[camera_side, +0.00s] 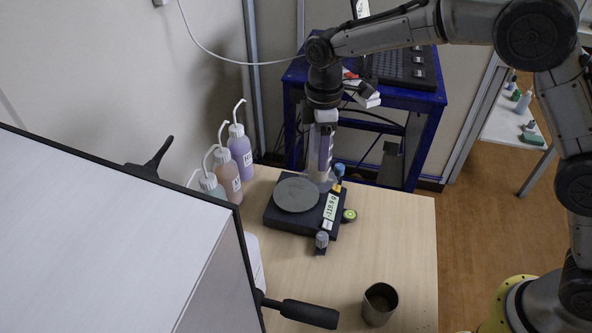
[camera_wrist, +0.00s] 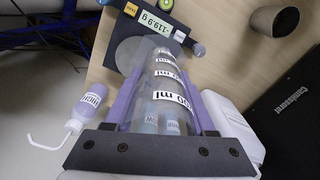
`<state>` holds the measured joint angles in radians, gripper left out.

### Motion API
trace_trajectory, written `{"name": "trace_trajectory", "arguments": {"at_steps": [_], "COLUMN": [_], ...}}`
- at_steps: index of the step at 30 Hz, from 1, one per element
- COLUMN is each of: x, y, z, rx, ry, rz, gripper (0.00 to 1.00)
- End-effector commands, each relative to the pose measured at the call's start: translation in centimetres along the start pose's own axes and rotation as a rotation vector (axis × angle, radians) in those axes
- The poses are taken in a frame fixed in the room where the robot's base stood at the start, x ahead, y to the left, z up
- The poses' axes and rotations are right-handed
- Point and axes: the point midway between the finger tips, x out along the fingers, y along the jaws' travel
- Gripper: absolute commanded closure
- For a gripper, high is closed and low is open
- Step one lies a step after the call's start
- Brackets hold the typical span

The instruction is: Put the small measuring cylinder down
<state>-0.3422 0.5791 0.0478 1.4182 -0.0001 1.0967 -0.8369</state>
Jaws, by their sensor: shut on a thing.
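The small measuring cylinder (camera_wrist: 165,95) is clear, with "ml" labels along its side. My gripper (camera_wrist: 163,88) has purple fingers on either side of it and is shut on it. In the side view my gripper (camera_side: 324,158) points down above the back right part of the balance. The cylinder's clear lower end (camera_side: 322,182) shows below the fingers, close to the balance. I cannot tell whether it touches anything. The black balance (camera_side: 281,222) has a round grey pan (camera_side: 296,195) and a display (camera_side: 330,206), which reads -119.9 g in the wrist view (camera_wrist: 154,21).
A metal beaker (camera_side: 379,303) stands at the table's front right. Small vials, one capped blue (camera_side: 339,170), stand around the balance. Several wash bottles (camera_side: 240,150) line the wall. A large white-topped box (camera_side: 110,235) fills the left.

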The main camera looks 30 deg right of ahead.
Motion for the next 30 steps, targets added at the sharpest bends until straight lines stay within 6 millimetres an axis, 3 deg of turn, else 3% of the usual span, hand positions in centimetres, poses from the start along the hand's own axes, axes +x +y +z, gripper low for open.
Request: {"name": "trace_trajectory", "arguments": {"at_steps": [12, 20, 27, 30], "x": [5.4, 6.5, 9.4, 9.7], "y": [4.2, 4.8, 4.9, 5.0], "z": [-3.8, -4.3, -4.4, -4.5], "rx": [0.000, 0.000, 0.000, 0.000], "ry": [0.001, 0.001, -0.001, 0.001], "rz": [0.001, 0.001, -0.001, 0.001], "gripper": [1.00, 1.00, 1.00, 1.00]}}
